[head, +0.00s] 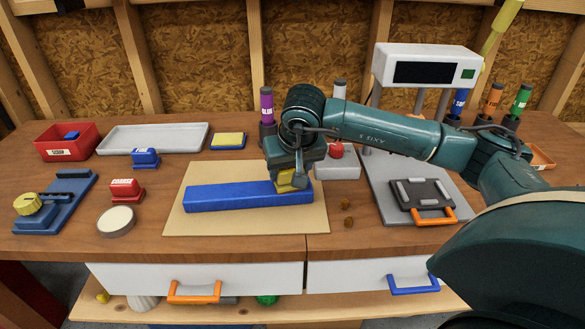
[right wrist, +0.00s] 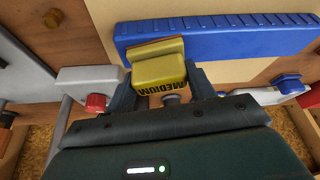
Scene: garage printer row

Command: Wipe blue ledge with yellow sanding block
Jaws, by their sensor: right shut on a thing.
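The blue ledge (head: 225,197) is a long blue bar lying on a tan board in the middle of the bench; it also crosses the top of the right wrist view (right wrist: 240,32). My right gripper (head: 289,175) is shut on the yellow sanding block (head: 287,184), over the ledge's right end. In the right wrist view the block (right wrist: 160,71) reads "MEDIUM" and sits between the fingers, its brown face toward the ledge. The block overlaps the ledge in both views; I cannot tell whether they touch. My left gripper is not in view.
The tan board (head: 255,226) is otherwise bare. A grey box with a red knob (head: 336,151) stands close behind the gripper. Blue (head: 145,158) and red (head: 125,188) stamp-like blocks and a round tin (head: 116,222) stand left. A dark plate with an orange handle (head: 424,202) lies right.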

